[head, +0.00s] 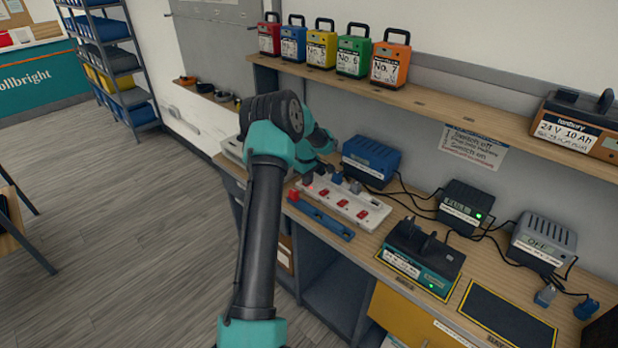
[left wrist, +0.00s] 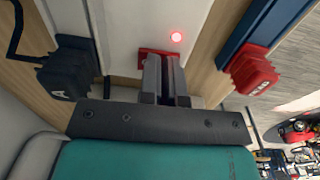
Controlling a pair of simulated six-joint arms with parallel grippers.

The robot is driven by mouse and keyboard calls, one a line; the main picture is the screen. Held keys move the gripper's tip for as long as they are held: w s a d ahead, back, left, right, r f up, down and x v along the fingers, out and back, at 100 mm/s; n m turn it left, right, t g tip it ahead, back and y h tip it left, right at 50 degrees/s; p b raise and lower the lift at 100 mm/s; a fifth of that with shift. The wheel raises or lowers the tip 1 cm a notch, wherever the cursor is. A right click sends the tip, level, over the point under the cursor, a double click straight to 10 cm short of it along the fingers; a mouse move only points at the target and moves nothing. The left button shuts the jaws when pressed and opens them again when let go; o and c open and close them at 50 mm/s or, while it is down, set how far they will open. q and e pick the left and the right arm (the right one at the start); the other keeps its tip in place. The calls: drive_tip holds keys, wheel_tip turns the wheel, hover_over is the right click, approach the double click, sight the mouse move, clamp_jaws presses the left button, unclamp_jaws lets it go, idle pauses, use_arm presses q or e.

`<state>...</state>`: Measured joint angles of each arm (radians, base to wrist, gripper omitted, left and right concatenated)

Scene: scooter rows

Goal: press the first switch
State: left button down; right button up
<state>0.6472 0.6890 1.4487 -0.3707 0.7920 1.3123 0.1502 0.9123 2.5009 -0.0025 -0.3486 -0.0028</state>
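A white power strip (head: 346,204) with several red switches lies on the bench in the head view, with plugs along its far side. In the left wrist view, a red switch (left wrist: 158,52) sits on the white strip right at the tips of my left gripper (left wrist: 166,62). A small round red light (left wrist: 176,37) glows beside that switch. The gripper's two grey fingers are together, with nothing visible between them, and point down at the switch. They partly hide it, so I cannot tell whether they touch it. In the head view my arm hides the strip's left end. My right gripper is not in view.
A black plug (left wrist: 68,68) and a red plug (left wrist: 252,70) flank the fingers. A blue bar (head: 320,217) lies in front of the strip. A blue charger (head: 371,158) stands behind it. A black-teal charger (head: 423,254) stands to the right, with cables behind.

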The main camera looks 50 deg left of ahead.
use_arm(q)
drive_tip(key=shift+s+d+f, duration=0.1)
drive_tip(key=shift+s+f, duration=0.15)
drive_tip(key=shift+f, duration=0.1)
drive_tip(key=shift+r, duration=0.55)
wheel_tip(320, 180, up, 14)
drive_tip(key=shift+f, duration=0.2)
drive_tip(key=shift+s+a+r+t, duration=0.1)
drive_tip(key=shift+s+a+t, duration=0.05)
drive_tip(key=shift+a+t, duration=0.3)
drive_tip(key=shift+d, duration=0.1)
drive_tip(key=f, duration=0.4)
drive_tip(key=w+f, duration=0.1)
drive_tip(key=f, duration=0.9)
drive_tip(key=shift+w, duration=0.35)
